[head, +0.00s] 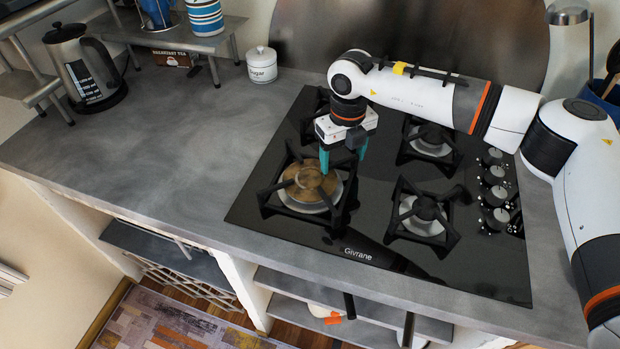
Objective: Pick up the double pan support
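The double pan support (268,198) is a dark metal grate on the left side of the black hob (255,219). Its front part stands around the large brass-coloured burner (310,184); its rear part is largely hidden behind my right gripper. My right gripper (343,164) points down over the middle of this support, just behind the large burner. Its two teal fingers are spread apart, with no object clearly held between them. Whether the fingertips touch the support cannot be told. My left gripper is not in view.
Two more burners with grates, at the rear (432,140) and front (423,213), stand right of it, near several knobs (495,176). A white sugar jar (262,65) and a kettle (86,68) stand at the back. The left counter (170,150) is clear.

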